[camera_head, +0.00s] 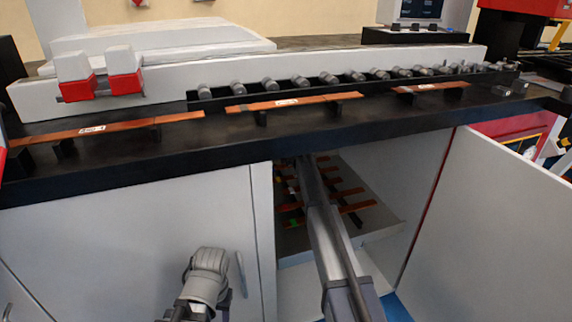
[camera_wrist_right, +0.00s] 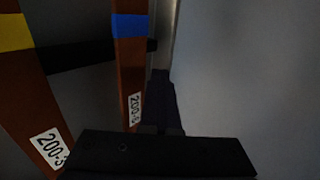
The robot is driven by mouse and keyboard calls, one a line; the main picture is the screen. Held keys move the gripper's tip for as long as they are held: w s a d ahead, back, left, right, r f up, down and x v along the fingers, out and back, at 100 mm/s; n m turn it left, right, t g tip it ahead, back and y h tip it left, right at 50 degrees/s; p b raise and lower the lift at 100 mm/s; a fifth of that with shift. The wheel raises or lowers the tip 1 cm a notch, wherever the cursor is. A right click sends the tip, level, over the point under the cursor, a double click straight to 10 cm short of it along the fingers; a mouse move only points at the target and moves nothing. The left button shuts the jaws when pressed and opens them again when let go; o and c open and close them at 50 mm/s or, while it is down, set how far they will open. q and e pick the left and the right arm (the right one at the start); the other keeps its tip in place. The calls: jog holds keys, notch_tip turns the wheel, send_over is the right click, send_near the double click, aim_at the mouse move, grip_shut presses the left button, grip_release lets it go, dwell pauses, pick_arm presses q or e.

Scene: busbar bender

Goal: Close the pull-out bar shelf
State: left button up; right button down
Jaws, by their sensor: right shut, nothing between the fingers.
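The pull-out bar shelf (camera_head: 384,221) is a grey tray in the open cabinet bay under the worktop. Several copper bars (camera_head: 350,208) lie on it; how far out it stands is hard to tell. My right arm reaches over the shelf into the bay, and its far end is partly lost in shadow. In the right wrist view my right gripper (camera_wrist_right: 161,78) is dark, shut and empty, beside a copper bar with a blue band (camera_wrist_right: 130,60). Contact cannot be told. Another bar with a yellow band (camera_wrist_right: 22,85) is at the left. My left gripper is not visible.
The right cabinet door (camera_head: 490,215) stands open. The left door (camera_head: 130,245) is closed, with one of my arm joints in front of it. The black worktop (camera_head: 370,125) overhangs the bay and carries copper bars and a row of grey rollers (camera_head: 328,78).

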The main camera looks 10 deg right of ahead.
jog(key=shift+w+r, duration=0.15)
jog(key=shift+w, duration=0.3)
jog(key=shift+s+r, duration=0.1)
jog(key=shift+r, duration=0.05)
jog(key=shift+s+r+p, duration=0.2)
jog(key=shift+p, duration=0.2)
jog(key=p+v, duration=0.6)
jog(key=v, duration=0.3)
jog(key=shift+s+f, duration=0.2)
jog(key=shift+s, duration=0.35)
